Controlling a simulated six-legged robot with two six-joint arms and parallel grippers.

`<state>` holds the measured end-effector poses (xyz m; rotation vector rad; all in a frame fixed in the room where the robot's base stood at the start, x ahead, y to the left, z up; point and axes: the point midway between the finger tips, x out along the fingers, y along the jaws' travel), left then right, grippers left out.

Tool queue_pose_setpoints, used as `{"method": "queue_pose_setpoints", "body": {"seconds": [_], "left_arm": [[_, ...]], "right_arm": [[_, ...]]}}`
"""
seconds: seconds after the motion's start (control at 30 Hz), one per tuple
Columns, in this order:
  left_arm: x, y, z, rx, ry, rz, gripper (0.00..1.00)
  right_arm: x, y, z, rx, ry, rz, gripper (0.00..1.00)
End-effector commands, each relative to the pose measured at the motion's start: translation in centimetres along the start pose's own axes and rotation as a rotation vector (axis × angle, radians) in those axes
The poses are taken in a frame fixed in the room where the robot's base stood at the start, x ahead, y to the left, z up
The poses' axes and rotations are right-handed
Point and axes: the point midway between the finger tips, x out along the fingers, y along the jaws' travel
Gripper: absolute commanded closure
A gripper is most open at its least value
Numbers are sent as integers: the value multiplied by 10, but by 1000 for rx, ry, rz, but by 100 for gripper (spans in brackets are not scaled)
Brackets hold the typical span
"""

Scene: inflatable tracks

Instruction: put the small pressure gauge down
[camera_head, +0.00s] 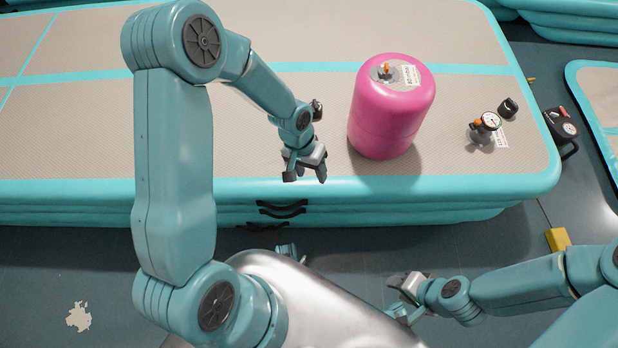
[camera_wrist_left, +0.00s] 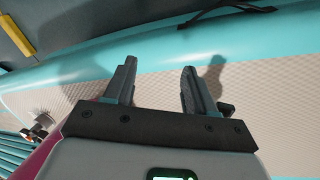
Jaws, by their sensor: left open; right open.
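A small pressure gauge (camera_head: 487,122) with a white round dial and an orange mark sits on the beige top of the inflatable track (camera_head: 250,130), near its right end. My left gripper (camera_head: 305,176) is open over the track's front edge, well to the left of the gauge and left of a pink cylinder (camera_head: 388,110). In the left wrist view my left gripper (camera_wrist_left: 160,78) shows spread fingers with nothing between them. A small dark shape (camera_wrist_left: 227,108) shows beside one finger; I cannot tell what it is. My right gripper (camera_head: 398,297) is open and low, in front of the track.
A small black knob-like part (camera_head: 508,107) stands behind the gauge. A black device with a dial (camera_head: 562,124) is off the track's right end. A yellow block (camera_head: 558,239) lies on the floor at right. The track's left half is mostly clear.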

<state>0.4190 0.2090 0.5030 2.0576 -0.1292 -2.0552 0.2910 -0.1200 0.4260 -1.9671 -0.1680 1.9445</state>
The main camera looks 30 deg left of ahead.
Motion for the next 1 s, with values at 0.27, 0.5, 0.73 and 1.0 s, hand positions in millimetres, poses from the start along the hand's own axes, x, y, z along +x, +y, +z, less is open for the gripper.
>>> {"method": "queue_pose_setpoints", "body": {"seconds": [0.27,0.5,0.73,1.0], "left_arm": [[87,56,118,-61,-5,135,45],[94,57,137,-75,12,121,45],[89,58,136,-76,12,121,45],[22,73,137,-76,13,122,45]], "right_arm": [[0,0,0,0,0,0,57],[0,0,0,0,0,0,57],[-4,-2,0,0,0,0,57],[-69,-25,1,0,0,0,57]]}}
